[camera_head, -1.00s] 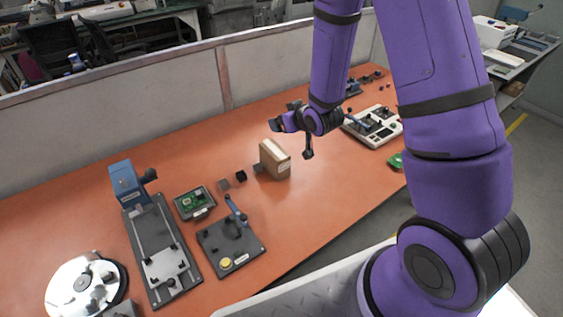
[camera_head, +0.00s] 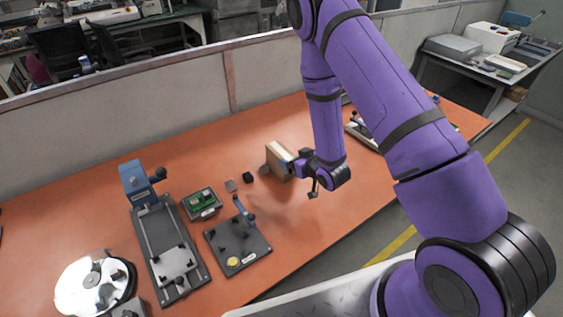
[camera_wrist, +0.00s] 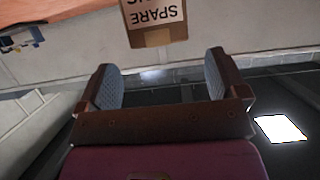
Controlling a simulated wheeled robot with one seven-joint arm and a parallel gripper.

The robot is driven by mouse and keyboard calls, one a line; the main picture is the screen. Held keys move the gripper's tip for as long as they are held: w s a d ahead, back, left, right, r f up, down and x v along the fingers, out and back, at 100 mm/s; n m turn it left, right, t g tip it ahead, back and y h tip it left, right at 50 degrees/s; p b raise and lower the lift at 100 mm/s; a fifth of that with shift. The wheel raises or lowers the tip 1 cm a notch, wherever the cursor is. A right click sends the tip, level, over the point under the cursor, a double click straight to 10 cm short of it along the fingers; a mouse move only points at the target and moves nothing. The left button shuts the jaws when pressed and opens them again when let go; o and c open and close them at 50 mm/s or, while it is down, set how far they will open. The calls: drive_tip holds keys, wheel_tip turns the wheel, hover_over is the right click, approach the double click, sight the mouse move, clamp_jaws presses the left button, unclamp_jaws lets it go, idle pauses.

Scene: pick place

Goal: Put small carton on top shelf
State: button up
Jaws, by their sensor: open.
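A small brown cardboard carton (camera_head: 277,159) stands on the orange worktable in the head view, right of the middle. In the wrist view the carton (camera_wrist: 153,14) is at the top edge, partly cut off, with a white label reading "SPARE" upside down. My gripper (camera_head: 295,166) is close to the carton's right side and hides part of it. In the wrist view my gripper (camera_wrist: 165,75) has its two padded fingers wide apart, with nothing between them. The carton appears beyond the fingertips, not between them. I cannot make out a top shelf in either view.
The orange table (camera_head: 330,218) has bare room in front of the carton. A small black block (camera_head: 248,177), a green circuit board (camera_head: 203,202) and a dark fixture plate (camera_head: 238,245) lie left of it. A low partition (camera_head: 120,130) runs along the back.

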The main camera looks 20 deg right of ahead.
sight(285, 155)
drive_tip(key=shift+x, duration=3.25)
drive_tip(key=shift+s+f, duration=0.1)
drive_tip(key=shift+f, duration=0.05)
drive_tip(key=c, duration=1.1)
drive_tip(key=shift+c, duration=0.6)
